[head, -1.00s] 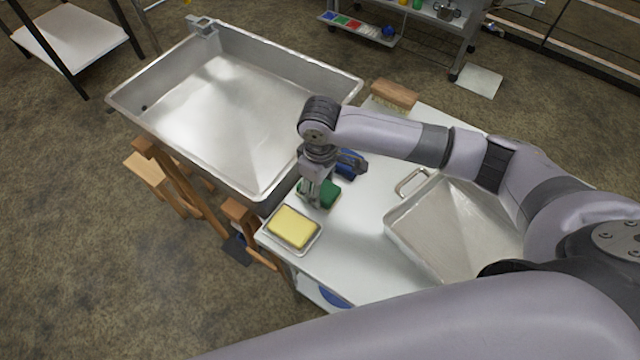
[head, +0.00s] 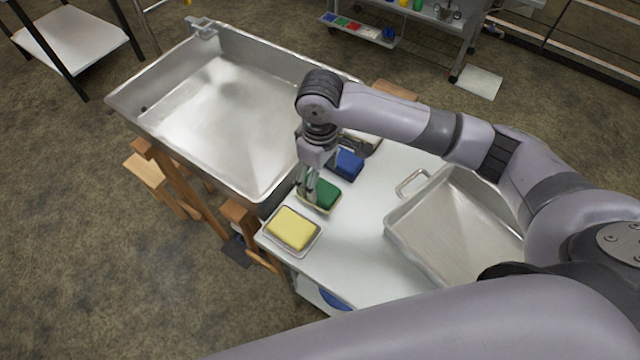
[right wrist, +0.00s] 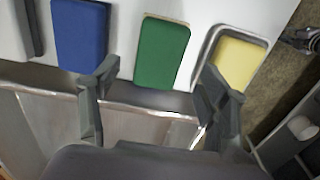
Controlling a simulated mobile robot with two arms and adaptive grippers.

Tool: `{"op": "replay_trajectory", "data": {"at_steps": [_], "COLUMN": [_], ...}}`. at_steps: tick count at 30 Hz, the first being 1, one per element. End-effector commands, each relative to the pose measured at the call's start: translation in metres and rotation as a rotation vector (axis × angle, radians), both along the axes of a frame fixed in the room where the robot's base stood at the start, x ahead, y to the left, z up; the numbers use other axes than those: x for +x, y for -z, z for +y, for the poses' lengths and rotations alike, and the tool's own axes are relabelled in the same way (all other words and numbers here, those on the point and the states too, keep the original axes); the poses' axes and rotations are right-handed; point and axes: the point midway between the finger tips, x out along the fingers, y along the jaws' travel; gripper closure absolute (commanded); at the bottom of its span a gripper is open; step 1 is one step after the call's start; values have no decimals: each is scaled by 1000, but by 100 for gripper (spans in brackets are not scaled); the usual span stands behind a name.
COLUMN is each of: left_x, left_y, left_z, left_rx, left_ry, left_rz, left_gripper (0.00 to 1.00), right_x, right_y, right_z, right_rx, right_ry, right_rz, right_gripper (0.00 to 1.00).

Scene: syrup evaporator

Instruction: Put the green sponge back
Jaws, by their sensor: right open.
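The green sponge (head: 325,194) lies flat on the white table top, between the blue sponge (head: 347,163) and the yellow sponge (head: 292,227). It also shows in the right wrist view (right wrist: 162,52), with a pale edge. My right gripper (head: 307,188) is low at the green sponge's left side, beside the basin. In the right wrist view, my right gripper (right wrist: 160,74) is open and empty; its fingers are spread to either side of the green sponge's near end. Contact cannot be told. My left gripper is not in view.
The yellow sponge rests in a small metal tray (head: 266,234) at the table's corner. A large steel basin (head: 130,115) stands left of the table. A metal pan (head: 455,235) with a handle lies on the right. A wooden brush (head: 396,90) is partly hidden behind my arm.

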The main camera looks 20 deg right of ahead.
Motion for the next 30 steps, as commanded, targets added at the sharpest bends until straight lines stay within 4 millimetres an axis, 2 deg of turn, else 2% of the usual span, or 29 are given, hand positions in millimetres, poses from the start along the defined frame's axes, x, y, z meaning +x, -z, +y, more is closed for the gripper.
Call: {"op": "replay_trajectory", "data": {"at_steps": [3, 6, 12, 30], "left_x": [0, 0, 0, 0], "left_y": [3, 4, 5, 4], "left_z": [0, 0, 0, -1], "left_rx": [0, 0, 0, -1], "left_ry": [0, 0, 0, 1], "left_rz": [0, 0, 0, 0], "left_gripper": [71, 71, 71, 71], "right_x": [1, 1, 1, 0], "right_y": [-26, -44, -65, -68], "right_z": [0, 0, 0, 0], "right_rx": [2, 1, 0, 0], "right_ry": [0, -1, 2, 1], "right_rz": [-4, -3, 0, 1], "right_gripper": [31, 31, 31, 31]}}
